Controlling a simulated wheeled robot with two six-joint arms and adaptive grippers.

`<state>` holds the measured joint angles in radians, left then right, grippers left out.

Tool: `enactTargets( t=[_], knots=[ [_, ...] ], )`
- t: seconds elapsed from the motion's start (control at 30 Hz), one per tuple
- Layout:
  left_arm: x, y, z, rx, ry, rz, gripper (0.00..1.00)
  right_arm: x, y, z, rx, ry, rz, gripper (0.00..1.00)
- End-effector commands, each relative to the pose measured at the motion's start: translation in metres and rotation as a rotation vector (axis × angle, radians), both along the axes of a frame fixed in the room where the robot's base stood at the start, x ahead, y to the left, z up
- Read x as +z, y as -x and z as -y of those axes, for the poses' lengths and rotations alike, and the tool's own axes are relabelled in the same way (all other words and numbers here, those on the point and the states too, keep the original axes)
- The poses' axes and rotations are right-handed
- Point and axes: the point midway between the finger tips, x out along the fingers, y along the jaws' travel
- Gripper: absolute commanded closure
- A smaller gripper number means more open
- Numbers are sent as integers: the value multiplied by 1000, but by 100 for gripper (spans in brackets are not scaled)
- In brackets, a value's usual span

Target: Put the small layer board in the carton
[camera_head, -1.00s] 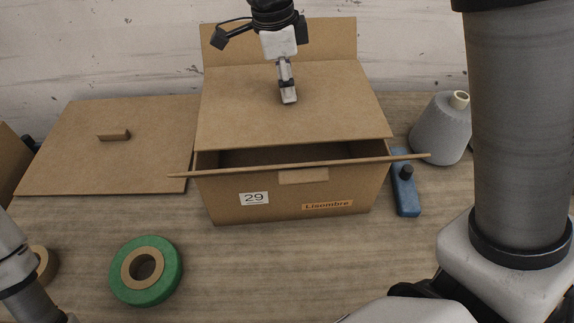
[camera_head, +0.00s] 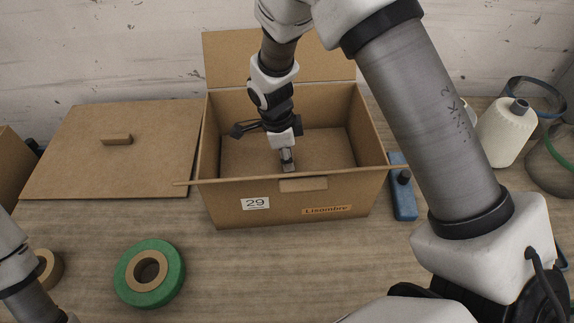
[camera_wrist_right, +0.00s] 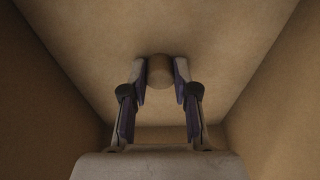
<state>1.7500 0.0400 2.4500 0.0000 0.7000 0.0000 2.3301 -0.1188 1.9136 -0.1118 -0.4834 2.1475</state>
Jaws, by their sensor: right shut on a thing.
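The carton (camera_head: 235,215) stands open in the middle of the table, with a label reading 29 on its front. The small layer board (camera_head: 325,150) lies flat inside it, low between the walls. In the right wrist view the board (camera_wrist_right: 230,40) has carton walls on both sides. My right gripper (camera_head: 288,168) reaches down into the carton and is shut on the board's round-looking grip piece (camera_wrist_right: 160,70). I cannot tell whether the board touches the carton's floor. Part of my left arm shows at the left edge, its fingers out of sight.
A larger board (camera_head: 75,165) with a small tab lies left of the carton. A green ring (camera_head: 174,275) and a brown roll (camera_head: 50,268) lie in front left. A blue block (camera_head: 404,203) lies close to the carton's right side. A cream yarn cone (camera_head: 503,135) stands farther right.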

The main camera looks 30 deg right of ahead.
Motion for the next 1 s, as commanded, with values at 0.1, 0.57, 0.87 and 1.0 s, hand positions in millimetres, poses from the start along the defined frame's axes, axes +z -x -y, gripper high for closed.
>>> enactTargets(
  t=[0.1, 0.57, 0.87, 1.0],
  knots=[
    [2, 0, 0, 0, 0, 0, 46, -10, 0, 0, 2, 0, -2, 100],
    [6, 0, 0, 0, 0, 0, 46, -45, 0, 0, 0, -1, 1, 100],
    [4, 0, 0, 0, 0, 0, 46, -46, 0, 0, 0, 0, 1, 46],
    [5, 0, 0, 0, 0, 0, 46, -45, 0, 0, 0, 0, 1, 46]
  ],
)
